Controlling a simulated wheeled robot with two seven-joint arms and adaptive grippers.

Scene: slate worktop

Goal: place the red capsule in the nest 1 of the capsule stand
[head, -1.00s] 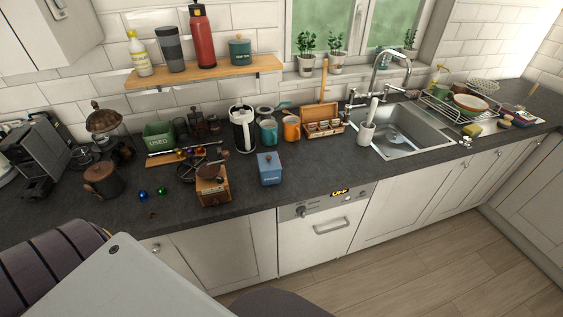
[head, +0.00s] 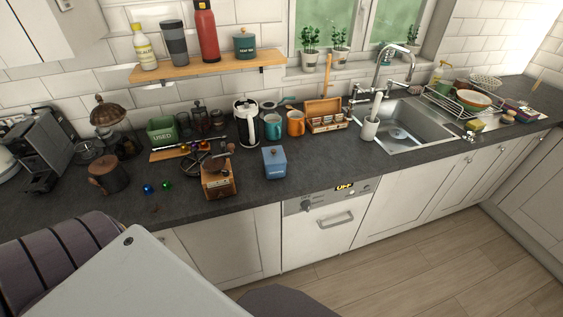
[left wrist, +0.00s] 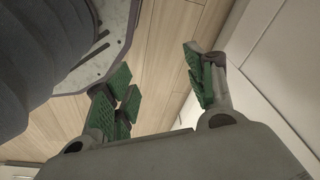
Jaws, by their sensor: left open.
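Several small shiny capsules show in the head view. A blue capsule (head: 148,189) and a green capsule (head: 166,186) lie on the worktop at the left. Other small coloured ones sit by a wooden board (head: 160,156); I cannot tell for sure which is red. A dark wire-like round stand (head: 190,168) is behind the wooden grinder box; I cannot make out its nests or confirm that it is the capsule stand. My left gripper (left wrist: 160,82), with green pads, is open and empty over the floor beside the cabinet fronts. My right gripper is not in view.
Bare worktop lies along the front edge.

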